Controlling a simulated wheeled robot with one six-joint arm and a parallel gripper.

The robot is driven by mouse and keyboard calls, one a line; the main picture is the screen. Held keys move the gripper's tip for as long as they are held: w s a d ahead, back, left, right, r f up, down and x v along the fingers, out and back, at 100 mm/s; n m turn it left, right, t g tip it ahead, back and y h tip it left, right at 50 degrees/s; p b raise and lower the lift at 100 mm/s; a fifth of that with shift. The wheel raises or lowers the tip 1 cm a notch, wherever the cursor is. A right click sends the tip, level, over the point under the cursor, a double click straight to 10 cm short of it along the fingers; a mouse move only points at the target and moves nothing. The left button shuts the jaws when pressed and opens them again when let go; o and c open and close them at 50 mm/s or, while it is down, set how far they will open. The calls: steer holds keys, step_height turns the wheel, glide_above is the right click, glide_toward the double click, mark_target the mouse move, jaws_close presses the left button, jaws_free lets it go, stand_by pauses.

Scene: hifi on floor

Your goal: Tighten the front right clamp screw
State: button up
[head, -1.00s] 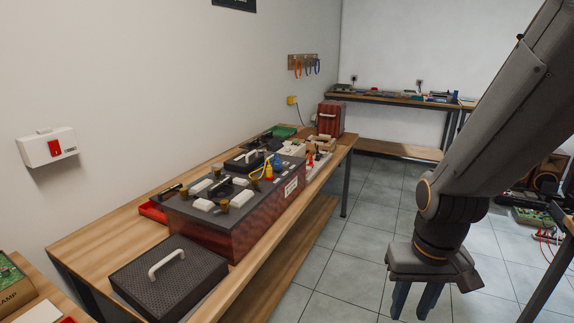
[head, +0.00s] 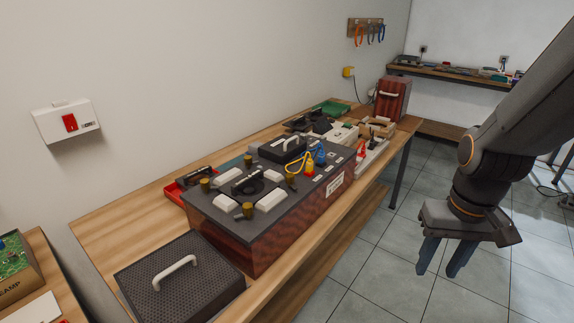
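A dark-topped unit with reddish wooden sides (head: 232,234) stands on the wooden bench. Several brass-coloured screws stand up from its top around white blocks: one at the near edge (head: 248,210), one at the right (head: 291,180), one at the left (head: 205,184) and one at the back (head: 248,160). I cannot tell from the picture which is the front right one. My gripper (head: 442,258) points down over the floor, well to the right of the bench. Its two fingers are apart with nothing between them.
A black perforated cover with a white handle (head: 196,289) lies at the bench's near end. Yellow and blue clips (head: 310,166) sit on the unit. A red tray (head: 174,190) is behind it. The tiled floor (head: 385,285) right of the bench is clear.

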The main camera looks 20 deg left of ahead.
steer(key=w+a+r+n+p, duration=0.1)
steer(key=w+a+r+n, duration=0.2)
steer(key=w+a, duration=0.5)
step_height(320, 180, up, 7)
steer(key=n+p, duration=0.3)
steer(key=n, duration=0.7)
glide_above(290, 175)
steer(key=shift+g, duration=0.3)
steer(key=shift+a+f, duration=0.1)
steer(key=shift+f, duration=0.1)
step_height(290, 175, down, 7)
steer(key=p, duration=0.2)
steer(key=shift+f+p, duration=0.15)
steer(key=shift+p, duration=0.15)
jaws_close()
